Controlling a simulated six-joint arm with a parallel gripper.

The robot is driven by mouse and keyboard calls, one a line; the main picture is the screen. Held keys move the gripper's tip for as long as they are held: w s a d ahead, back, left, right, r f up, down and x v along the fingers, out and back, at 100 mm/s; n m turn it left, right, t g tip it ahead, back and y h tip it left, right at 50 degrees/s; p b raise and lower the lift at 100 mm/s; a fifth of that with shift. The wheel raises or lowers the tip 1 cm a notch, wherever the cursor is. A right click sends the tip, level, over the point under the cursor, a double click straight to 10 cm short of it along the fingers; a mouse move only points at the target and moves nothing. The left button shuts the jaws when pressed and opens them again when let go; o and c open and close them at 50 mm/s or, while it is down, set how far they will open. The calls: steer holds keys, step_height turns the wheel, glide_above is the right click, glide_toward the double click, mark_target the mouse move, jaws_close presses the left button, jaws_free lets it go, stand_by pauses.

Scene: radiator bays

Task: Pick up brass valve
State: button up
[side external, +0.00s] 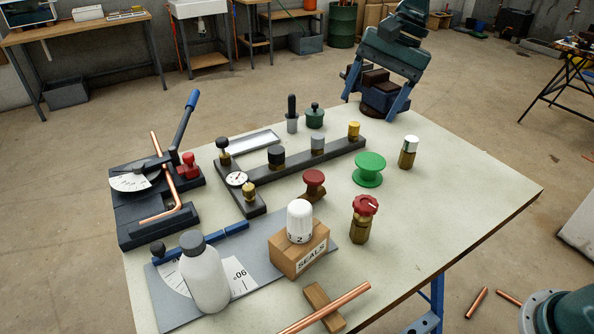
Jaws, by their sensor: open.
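Two separate brass-bodied pieces stand upright on the table. A brass valve with a red knob (360,225) is at the front right, beside the cardboard box. A smaller brass piece with a white cap (407,155) stands farther back, right of the green spool. I cannot tell for certain which one the task names. My gripper (371,104) is at the far edge of the table, with its two blue fingers spread apart. It is well away from both brass pieces and nothing shows held in it.
A dark manifold rack (310,158) and a pipe bender (150,205) fill the left. The table's right side (465,195) is clear.

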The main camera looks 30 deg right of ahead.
mark_target(315, 175)
steer(key=w+a+f+m+g+y, duration=0.1)
steer(key=w+f+m, duration=0.3)
steer(key=w+f, duration=0.4)
steer(key=shift+a+f+m+g, duration=0.3)
steer(key=shift+a+f+g, duration=0.2)
steer(key=shift+f, duration=0.45)
steer(key=shift+w, duration=0.1)
steer(key=shift+x, duration=4.25)
steer(key=shift+f, duration=0.1)
steer(key=shift+x, duration=2.5)
steer(key=shift+d, duration=0.1)
